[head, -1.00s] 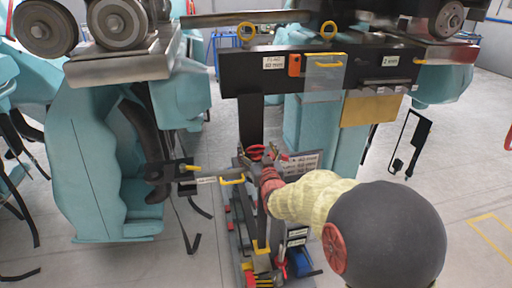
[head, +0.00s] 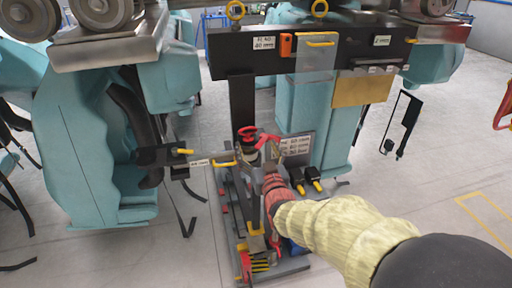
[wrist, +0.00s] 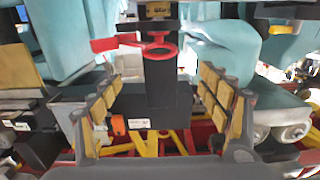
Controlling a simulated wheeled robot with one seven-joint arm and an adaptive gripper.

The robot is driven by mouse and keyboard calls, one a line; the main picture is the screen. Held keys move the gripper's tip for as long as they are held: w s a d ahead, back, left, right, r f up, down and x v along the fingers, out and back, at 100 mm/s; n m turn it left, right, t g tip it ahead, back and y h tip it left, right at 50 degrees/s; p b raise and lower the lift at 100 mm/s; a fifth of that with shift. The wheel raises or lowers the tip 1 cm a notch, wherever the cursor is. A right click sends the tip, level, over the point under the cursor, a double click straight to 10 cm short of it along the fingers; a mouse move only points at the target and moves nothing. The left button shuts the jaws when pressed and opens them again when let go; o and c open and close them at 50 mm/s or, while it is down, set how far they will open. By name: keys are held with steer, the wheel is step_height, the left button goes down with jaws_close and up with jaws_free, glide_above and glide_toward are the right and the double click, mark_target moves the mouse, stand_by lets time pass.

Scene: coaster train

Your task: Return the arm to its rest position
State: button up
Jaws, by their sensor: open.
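My gripper (wrist: 160,112) is open, with its padded fingers apart at left and right in the wrist view. Nothing is held between them. My arm (head: 335,222), in a yellow and red sleeve, reaches from the lower right to the tool stand in the head view. The gripper end is small and partly hidden there. A red ring with a handle (wrist: 150,46) shows beyond the fingers in the wrist view, in front of a dark post. A red ring-shaped part (head: 248,133) also shows near the arm's end in the head view.
A dark labelled beam (head: 225,50) with a clear panel (head: 315,65) spans above the stand. Teal coaster seats (head: 85,150) hang at left. A stand base (head: 290,265) holds several tools. Grey floor (head: 435,160) is open at right.

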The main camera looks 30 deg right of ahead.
stand_by(0.4)
steer(key=s+a+f+g+y, duration=0.3)
steer(key=s+f+g, duration=0.65)
steer(key=f, duration=0.45)
steer(key=s+a+r+n+g+y, duration=0.1)
steer(key=s+a+r+g, duration=0.1)
steer(key=s+a, duration=0.35)
steer(key=s+a+r+n+g, duration=0.1)
steer(key=s+a+r+g, duration=0.15)
steer(key=s, duration=0.65)
steer(key=s+a+r+n+t+y, duration=0.1)
steer(key=s+a+r+t, duration=0.1)
steer(key=a+r, duration=0.3)
step_height(320, 180, up, 3)
steer(key=shift+s+f, duration=0.15)
